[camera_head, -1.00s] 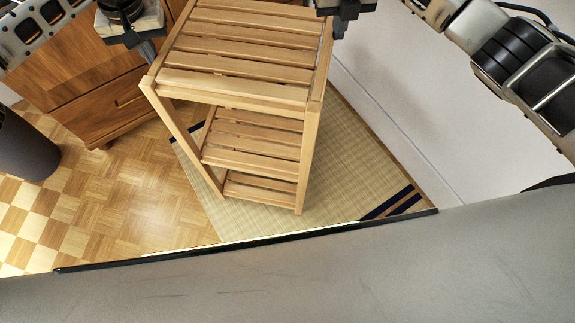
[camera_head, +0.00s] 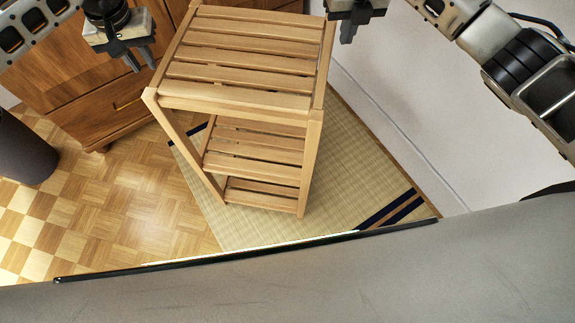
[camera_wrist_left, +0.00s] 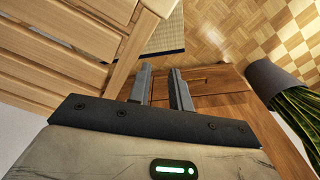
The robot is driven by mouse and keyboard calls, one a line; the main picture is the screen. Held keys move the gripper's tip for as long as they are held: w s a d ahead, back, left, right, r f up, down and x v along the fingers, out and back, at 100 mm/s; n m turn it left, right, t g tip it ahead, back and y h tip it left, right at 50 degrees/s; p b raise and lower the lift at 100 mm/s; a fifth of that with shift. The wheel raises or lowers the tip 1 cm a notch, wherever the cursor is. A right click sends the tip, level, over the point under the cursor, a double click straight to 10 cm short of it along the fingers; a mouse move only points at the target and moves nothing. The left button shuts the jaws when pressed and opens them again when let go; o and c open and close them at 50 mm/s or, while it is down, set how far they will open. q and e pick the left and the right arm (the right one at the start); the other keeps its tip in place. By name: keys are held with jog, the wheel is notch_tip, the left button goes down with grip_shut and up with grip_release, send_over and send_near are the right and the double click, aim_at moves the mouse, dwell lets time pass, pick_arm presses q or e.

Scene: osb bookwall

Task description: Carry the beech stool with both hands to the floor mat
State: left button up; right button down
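The beech stool (camera_head: 240,60), a slatted stand with lower shelves (camera_head: 255,150), stands upright in the head view. Its visible front feet rest on the tan floor mat (camera_head: 250,225); its rear feet are hidden. My left gripper (camera_head: 142,64) is left of the stool top, apart from it. In the left wrist view the gripper (camera_wrist_left: 160,72) has its fingers apart with nothing between them, and the stool (camera_wrist_left: 50,60) is beside them on the left. My right gripper (camera_head: 347,30) is just right of the stool top, with a small gap; its finger opening is not clear.
A wooden cabinet (camera_head: 70,70) stands behind my left gripper. A dark grey planter (camera_head: 25,150) is at the left, with green leaves in the left wrist view (camera_wrist_left: 295,110). A white wall (camera_head: 420,120) bounds the right. Parquet floor (camera_head: 130,190) is clear left of the mat.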

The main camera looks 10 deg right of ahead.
pick_arm(q)
jog(key=shift+a, duration=0.15)
pick_arm(e)
jog(key=c, duration=1.8)
grip_release()
jog(key=shift+d, duration=0.15)
jog(key=shift+o, duration=0.2)
pick_arm(q)
notch_tip(320, 180, up, 12)
jog(key=shift+s, duration=0.45)
pick_arm(e)
notch_tip(320, 180, up, 12)
jog(key=shift+s, duration=0.45)
pick_arm(q)
jog(key=shift+f, duration=0.1)
pick_arm(e)
jog(key=shift+f, duration=0.1)
